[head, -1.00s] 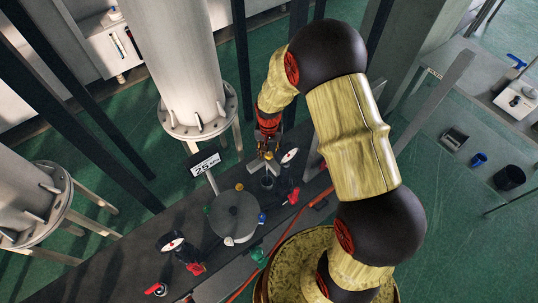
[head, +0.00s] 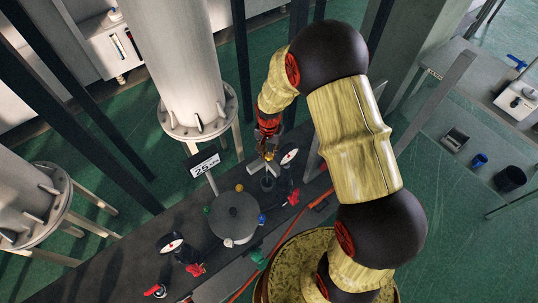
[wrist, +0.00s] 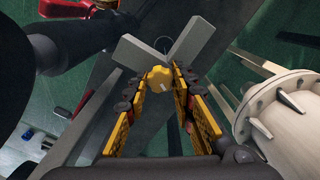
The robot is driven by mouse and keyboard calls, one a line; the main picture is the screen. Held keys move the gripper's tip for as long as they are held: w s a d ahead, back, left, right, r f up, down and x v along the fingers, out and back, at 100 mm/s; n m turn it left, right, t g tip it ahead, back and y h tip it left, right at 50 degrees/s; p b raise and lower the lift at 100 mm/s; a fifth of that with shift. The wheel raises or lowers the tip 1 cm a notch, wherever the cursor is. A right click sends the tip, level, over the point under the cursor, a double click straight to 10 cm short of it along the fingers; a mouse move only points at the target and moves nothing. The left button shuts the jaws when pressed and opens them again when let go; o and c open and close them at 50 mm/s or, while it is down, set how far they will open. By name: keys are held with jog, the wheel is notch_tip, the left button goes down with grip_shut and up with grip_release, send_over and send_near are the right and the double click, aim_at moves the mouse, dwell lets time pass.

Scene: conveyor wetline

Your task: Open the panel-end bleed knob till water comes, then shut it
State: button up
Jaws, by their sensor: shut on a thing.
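A yellow knob (wrist: 160,79) with a pale mark on its face sits between my fingertips in the wrist view. My gripper (wrist: 158,88) is shut on it, one finger on each side. In the head view my gripper (head: 268,151) reaches down at the far end of the dark panel (head: 110,255), beside a white-faced gauge (head: 289,156). The knob is too small there to tell its turn. Grey angled plates (wrist: 190,42) stand just beyond the knob. I see no water stream in either view.
A sign reading about 25 (head: 204,165) stands left of my gripper. A round grey lid (head: 234,215), a second gauge (head: 171,244) and red handles (head: 155,291) lie along the panel. A large pale flanged column (head: 178,70) rises close behind; the wrist view shows its flange (wrist: 283,108).

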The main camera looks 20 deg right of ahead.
jog(key=shift+m, duration=0.6)
jog(key=m, duration=0.3)
jog(key=shift+m+b, duration=0.3)
jog(key=shift+b, duration=0.05)
jog(key=shift+m, duration=0.6)
jog(key=shift+m+b, duration=0.3)
jog(key=shift+m, duration=0.8)
jog(key=shift+m+b, duration=0.3)
jog(key=shift+m, duration=1.4)
